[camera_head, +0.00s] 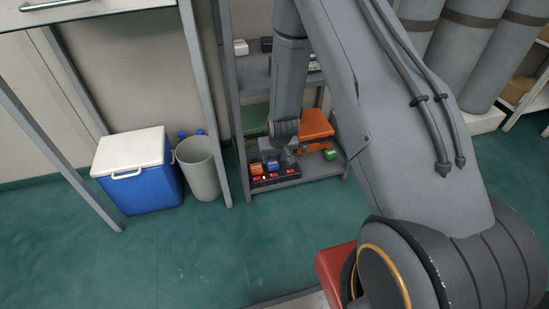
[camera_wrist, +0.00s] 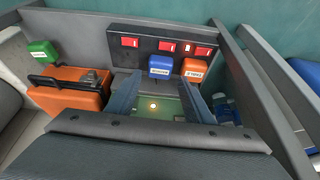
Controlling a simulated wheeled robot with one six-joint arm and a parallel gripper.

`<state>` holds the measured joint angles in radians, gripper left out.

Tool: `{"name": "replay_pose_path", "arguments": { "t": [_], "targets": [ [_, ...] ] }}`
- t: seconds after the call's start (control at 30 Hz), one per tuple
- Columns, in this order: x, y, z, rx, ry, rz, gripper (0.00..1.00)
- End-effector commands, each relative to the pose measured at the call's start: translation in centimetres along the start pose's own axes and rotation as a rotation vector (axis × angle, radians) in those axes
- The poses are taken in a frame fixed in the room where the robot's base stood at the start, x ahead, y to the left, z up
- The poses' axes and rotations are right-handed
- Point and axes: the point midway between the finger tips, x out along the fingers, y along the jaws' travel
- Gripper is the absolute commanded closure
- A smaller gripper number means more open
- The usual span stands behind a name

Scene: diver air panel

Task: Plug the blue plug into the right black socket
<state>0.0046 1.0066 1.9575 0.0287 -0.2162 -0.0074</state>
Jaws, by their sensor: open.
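The blue plug (camera_wrist: 160,66) has a pale label and stands against the black socket panel (camera_wrist: 146,57); I cannot tell whether it is seated in a socket. It also shows in the head view (camera_head: 272,162). My gripper (camera_wrist: 160,82) is open, its two fingers apart, with the blue plug just beyond and between the fingertips. I see no clear contact. The panel carries several red markers along its face; the socket openings are not clear. In the head view, the panel (camera_head: 276,182) lies on the low shelf, and my arm partly covers the area.
An orange plug (camera_wrist: 193,69) is close right of the blue plug. A green plug (camera_wrist: 43,52) and an orange case (camera_wrist: 70,92) stand to the left. Shelf posts and side rails (camera_wrist: 250,90) bound the space. A cooler (camera_head: 140,180) and bin (camera_head: 200,168) stand left.

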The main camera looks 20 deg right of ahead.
Motion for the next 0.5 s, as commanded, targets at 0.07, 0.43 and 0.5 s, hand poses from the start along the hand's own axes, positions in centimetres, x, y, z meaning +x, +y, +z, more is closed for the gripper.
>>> {"name": "replay_pose_path", "arguments": {
  "t": [0.07,0.43,0.5],
  "targets": [
    [1.6,0.0,0.1,0.0,-0.001,0.0,0.53],
    [5.8,0.0,0.1,0.0,-0.001,0.0,0.53],
    [6.1,0.0,0.1,0.0,-0.001,0.0,0.53]
  ]
}}
